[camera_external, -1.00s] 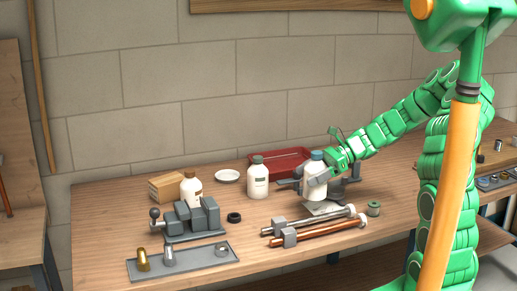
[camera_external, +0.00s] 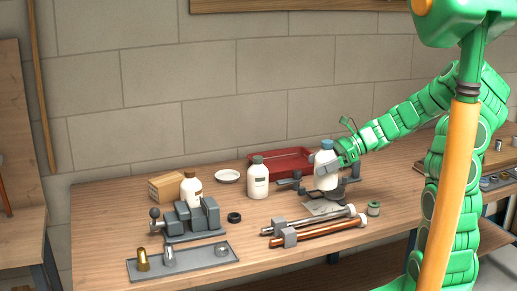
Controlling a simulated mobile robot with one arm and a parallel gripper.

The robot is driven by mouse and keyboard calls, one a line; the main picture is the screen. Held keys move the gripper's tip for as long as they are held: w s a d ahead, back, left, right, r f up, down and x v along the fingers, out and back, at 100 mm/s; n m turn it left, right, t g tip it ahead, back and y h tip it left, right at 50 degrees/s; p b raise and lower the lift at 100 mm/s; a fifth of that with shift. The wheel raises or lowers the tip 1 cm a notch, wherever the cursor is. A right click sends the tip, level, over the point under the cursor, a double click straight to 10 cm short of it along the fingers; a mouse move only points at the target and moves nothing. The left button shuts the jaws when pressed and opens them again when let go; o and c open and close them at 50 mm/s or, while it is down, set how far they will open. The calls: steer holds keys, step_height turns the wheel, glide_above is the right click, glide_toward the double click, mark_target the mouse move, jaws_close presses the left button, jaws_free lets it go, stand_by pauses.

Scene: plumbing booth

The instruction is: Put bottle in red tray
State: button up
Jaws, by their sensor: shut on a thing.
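My gripper (camera_external: 333,163) is shut on a white bottle with a blue cap (camera_external: 327,180). The bottle is upright and looks raised a little above the bench, in front of a dark grey tool. The red tray (camera_external: 294,160) lies at the back of the bench, behind and to the left of the held bottle. Part of the tray is hidden behind the bottles. Another white bottle with a dark cap (camera_external: 258,182) stands just in front of the tray's left end. A third white bottle (camera_external: 191,189) stands farther left, behind a grey vise.
The grey vise (camera_external: 193,220) and a metal tray with fittings (camera_external: 190,259) are at the front left. Pipes with wrenches (camera_external: 310,228) lie in front of the held bottle. A white dish (camera_external: 228,176), a cardboard box (camera_external: 166,187) and a green roll (camera_external: 374,208) stand nearby.

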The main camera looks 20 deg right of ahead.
steer(key=w+d+m+t+h, duration=0.2)
steer(key=w+d+m+t, duration=0.1)
steer(key=w, duration=1.1)
steer(key=w+d+m+t+h, duration=0.2)
steer(key=w+d+m+t, duration=0.15)
steer(key=w, duration=0.95)
steer(key=shift+w+a+f, duration=0.1)
steer(key=shift+w+f, duration=1.9)
steer(key=shift+w, duration=0.4)
steer(key=shift+w+a+f, duration=0.1)
steer(key=shift+w+f, duration=1.9)
steer(key=shift+w, duration=0.4)
steer(key=shift+w+f, duration=2)
steer(key=shift+w, duration=0.4)
steer(key=o, duration=1.4)
steer(key=shift+f, duration=0.15)
